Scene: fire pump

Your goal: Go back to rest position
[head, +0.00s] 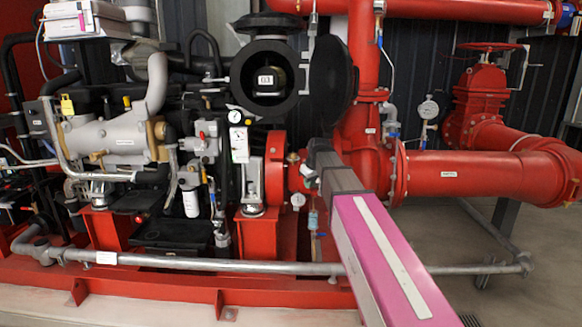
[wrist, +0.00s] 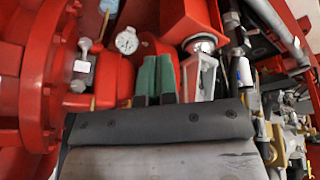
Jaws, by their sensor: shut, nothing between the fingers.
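My gripper shows in the wrist view as two green fingers (wrist: 155,79) side by side, shut with nothing held. In the head view my arm reaches from the bottom right toward the pump, and its dark end (head: 320,155) is in front of the red pump casing (head: 366,150). The fingers cannot be made out there. In the wrist view a round white gauge (wrist: 127,41) is left of the fingers, and a red flanged housing (wrist: 40,70) fills the left side. Whether the gripper touches anything cannot be told.
The engine (head: 110,135) stands on a red base frame (head: 150,290) at the left, with a grey pipe (head: 200,264) along its front. Red pipes (head: 450,174) and a valve handwheel (head: 488,46) are at the right. Grey floor (head: 540,250) is clear at the lower right.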

